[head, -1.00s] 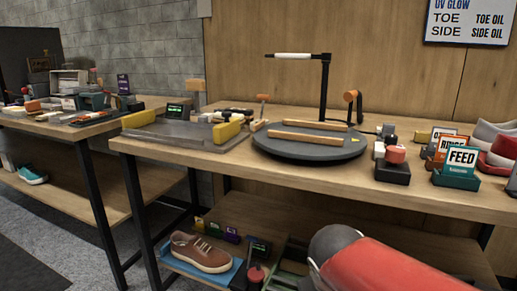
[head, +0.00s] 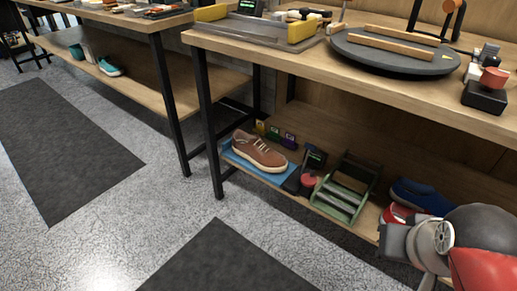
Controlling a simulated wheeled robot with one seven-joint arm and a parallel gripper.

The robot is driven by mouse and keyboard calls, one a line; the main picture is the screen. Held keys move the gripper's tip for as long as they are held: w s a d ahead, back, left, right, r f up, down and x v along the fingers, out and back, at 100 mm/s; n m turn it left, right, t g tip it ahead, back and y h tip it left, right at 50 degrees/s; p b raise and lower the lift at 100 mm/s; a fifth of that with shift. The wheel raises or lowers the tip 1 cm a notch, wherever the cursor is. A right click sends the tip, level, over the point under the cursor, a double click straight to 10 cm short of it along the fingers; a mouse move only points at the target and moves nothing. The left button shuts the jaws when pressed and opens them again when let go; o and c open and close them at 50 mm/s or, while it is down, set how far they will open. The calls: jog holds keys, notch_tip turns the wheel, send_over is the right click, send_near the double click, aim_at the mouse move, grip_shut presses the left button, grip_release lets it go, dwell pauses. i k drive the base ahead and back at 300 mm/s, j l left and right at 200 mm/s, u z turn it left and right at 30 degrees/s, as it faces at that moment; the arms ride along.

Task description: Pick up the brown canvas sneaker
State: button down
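The brown canvas sneaker (head: 259,150) has a pale sole and pale laces. It sits upright on a blue mat (head: 247,167) at the left end of the lower shelf of the near workbench, in the head view. Part of my own arm, red and grey, shows at the lower right, well to the right of the sneaker and apart from it. My gripper's fingers cannot be made out in this view.
Beside the sneaker stand small coloured tags, a dark device with a red knob (head: 308,180) and a green rack (head: 345,190). A blue shoe (head: 422,196) lies further right. The tabletop (head: 420,95) overhangs the shelf. A black leg (head: 208,125) stands left.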

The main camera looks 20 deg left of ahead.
aim_at(251, 148)
jog(key=z, duration=0.25)
jog(key=i+j+z, duration=0.1)
jog(key=j+z, duration=0.75)
jog(key=j, duration=0.95)
jog(key=j+z, duration=0.15)
jog(key=j, duration=0.6)
jog(key=k+j, duration=0.1)
jog(key=j, duration=0.65)
